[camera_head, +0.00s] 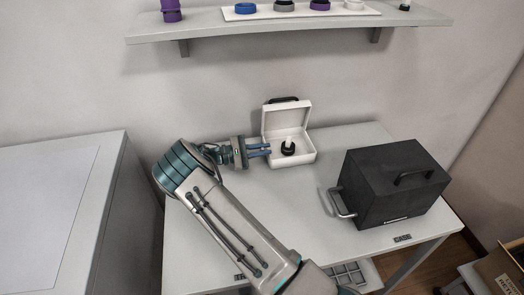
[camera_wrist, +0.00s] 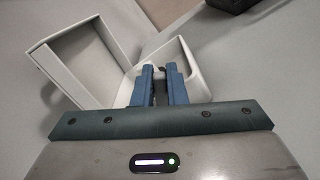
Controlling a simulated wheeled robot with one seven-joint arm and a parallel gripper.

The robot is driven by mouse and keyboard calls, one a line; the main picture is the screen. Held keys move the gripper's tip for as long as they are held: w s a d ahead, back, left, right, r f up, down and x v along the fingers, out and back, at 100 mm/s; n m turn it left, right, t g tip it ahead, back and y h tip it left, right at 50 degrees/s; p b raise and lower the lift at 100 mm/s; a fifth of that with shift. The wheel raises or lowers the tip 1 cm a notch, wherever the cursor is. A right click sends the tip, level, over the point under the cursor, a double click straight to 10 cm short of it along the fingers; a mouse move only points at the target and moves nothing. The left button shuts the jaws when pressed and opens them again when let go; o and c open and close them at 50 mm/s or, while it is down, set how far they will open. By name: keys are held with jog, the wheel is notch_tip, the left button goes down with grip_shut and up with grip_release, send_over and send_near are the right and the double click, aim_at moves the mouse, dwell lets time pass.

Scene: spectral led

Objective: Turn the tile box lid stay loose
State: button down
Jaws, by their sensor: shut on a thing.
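The white tile box (camera_head: 301,161) stands on the table with its lid (camera_head: 287,119) raised at the back. In the wrist view the lid (camera_wrist: 85,60) leans at the left and the box (camera_wrist: 192,70) lies ahead. My gripper (camera_head: 268,150) reaches in from the left at the box's left side. In the wrist view its two blue fingers are shut on a small dark part (camera_wrist: 159,92), which looks like the lid stay. The fingers hide most of it. A round black piece with a white top (camera_head: 288,148) is inside the box.
A black case (camera_head: 392,190) with handles stands on the table to the right. A shelf (camera_head: 220,22) above holds several coloured rings and a purple container (camera_head: 171,10). A grey cabinet (camera_head: 60,215) is at the left. The table (camera_head: 300,215) in front of the box is clear.

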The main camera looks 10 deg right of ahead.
jog(key=w+n, duration=0.1)
jog(key=n, duration=0.2)
jog(key=shift+w+r+n, duration=0.3)
jog(key=shift+w+n, duration=0.05)
jog(key=shift+n, duration=0.05)
jog(key=w+n, duration=0.1)
jog(key=n, duration=0.1)
jog(key=w+n+b, duration=0.1)
jog(key=n, duration=0.1)
jog(key=shift+w+n, duration=0.1)
jog(key=shift+n, duration=0.2)
jog(key=shift+w+f+n+b, duration=0.2)
jog(key=shift+w+n, duration=0.15)
jog(key=shift+n, duration=0.5)
jog(key=shift+w+f+n+b, duration=0.15)
jog(key=shift+w+n, duration=0.25)
jog(key=shift+n, duration=0.4)
jog(key=shift+w+f+n+b, duration=0.1)
jog(key=shift+w+n+b, duration=0.2)
jog(key=shift+n, duration=0.55)
jog(key=c, duration=1.7)
grip_release()
jog(key=shift+c, duration=0.2)
